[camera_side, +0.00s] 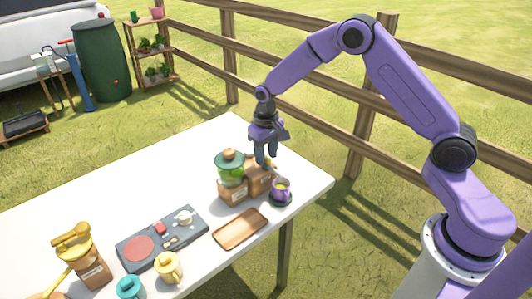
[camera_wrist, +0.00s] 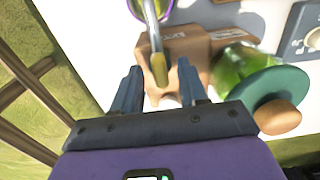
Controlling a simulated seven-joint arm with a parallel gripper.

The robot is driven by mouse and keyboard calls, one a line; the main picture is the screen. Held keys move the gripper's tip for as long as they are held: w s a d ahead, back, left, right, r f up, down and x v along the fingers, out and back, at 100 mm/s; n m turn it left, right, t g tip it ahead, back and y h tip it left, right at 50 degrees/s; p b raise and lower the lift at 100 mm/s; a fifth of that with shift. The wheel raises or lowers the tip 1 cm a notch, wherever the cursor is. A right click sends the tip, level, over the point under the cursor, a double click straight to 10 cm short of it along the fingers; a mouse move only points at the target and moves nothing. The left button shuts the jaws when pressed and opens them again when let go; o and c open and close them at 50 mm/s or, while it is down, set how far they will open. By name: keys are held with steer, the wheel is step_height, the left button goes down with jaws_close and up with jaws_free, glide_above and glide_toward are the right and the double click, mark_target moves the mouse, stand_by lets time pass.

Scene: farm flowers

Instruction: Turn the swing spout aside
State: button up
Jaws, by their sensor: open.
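The swing spout (camera_wrist: 152,28) is a slim grey curved tube with an olive-yellow end piece in the wrist view. Its far end reaches over a purple-rimmed cup (camera_wrist: 168,8); its near end lies above a wooden block (camera_wrist: 183,45). My gripper (camera_wrist: 160,80) is open, with one blue finger on each side of the olive end and visible gaps. I cannot tell if either finger touches it. In the side view my gripper (camera_side: 266,160) points down over the wooden block (camera_side: 259,183), and the spout is mostly hidden. The purple cup (camera_side: 281,190) stands on a dark base beside the block.
A green glass jar with a wooden knob (camera_side: 231,172) stands close left of my gripper. A wooden tray (camera_side: 240,230), a grey hob panel (camera_side: 161,238), a yellow grinder (camera_side: 75,245) and two mugs are on the white table (camera_side: 110,190). The table's far left is clear.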

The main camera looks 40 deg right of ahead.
jaws_close()
steer(key=shift+n, duration=0.3)
steer(key=n, duration=1.3)
steer(key=shift+r+n, duration=0.1)
steer(key=shift+n, duration=2)
